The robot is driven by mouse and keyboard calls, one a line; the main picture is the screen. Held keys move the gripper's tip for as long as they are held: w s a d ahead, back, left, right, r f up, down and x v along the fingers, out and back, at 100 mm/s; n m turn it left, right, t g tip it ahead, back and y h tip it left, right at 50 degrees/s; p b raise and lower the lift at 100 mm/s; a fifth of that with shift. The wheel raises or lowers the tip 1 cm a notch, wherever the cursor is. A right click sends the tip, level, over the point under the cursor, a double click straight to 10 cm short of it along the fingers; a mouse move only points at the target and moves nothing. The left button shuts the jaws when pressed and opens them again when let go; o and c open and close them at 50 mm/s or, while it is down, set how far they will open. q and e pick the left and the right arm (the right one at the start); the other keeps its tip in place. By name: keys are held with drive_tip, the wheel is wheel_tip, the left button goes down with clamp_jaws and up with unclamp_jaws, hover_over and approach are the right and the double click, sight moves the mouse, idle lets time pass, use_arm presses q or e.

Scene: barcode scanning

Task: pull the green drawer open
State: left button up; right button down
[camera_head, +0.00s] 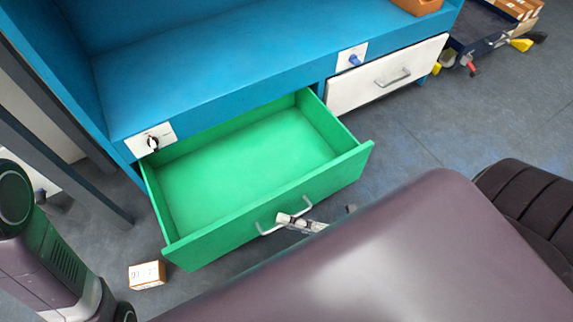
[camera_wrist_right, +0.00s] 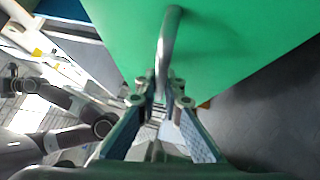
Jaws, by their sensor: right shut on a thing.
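The green drawer (camera_head: 245,165) stands pulled well out of the blue unit in the head view, and its inside is empty. Its front panel (camera_wrist_right: 225,40) fills the upper part of the right wrist view. A silver bar handle (camera_head: 268,229) is fixed to the drawer front. My right gripper (camera_head: 292,220) is at the handle, partly hidden by my own body. In the right wrist view its fingers (camera_wrist_right: 162,92) are closed around the handle (camera_wrist_right: 168,45). My left gripper is not seen in the head view; only part of the left arm shows at the left edge.
The blue unit (camera_head: 220,55) has a shut white drawer (camera_head: 385,75) on the right. A small box (camera_head: 147,275) lies on the floor left of the green drawer. A dark cart (camera_head: 485,25) stands at the upper right. Grey floor is clear right of the drawer.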

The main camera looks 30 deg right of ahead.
drive_tip(key=c, duration=2.1)
unclamp_jaws()
drive_tip(key=shift+d, duration=0.1)
drive_tip(key=v, duration=1.2)
drive_tip(key=shift+r, duration=0.1)
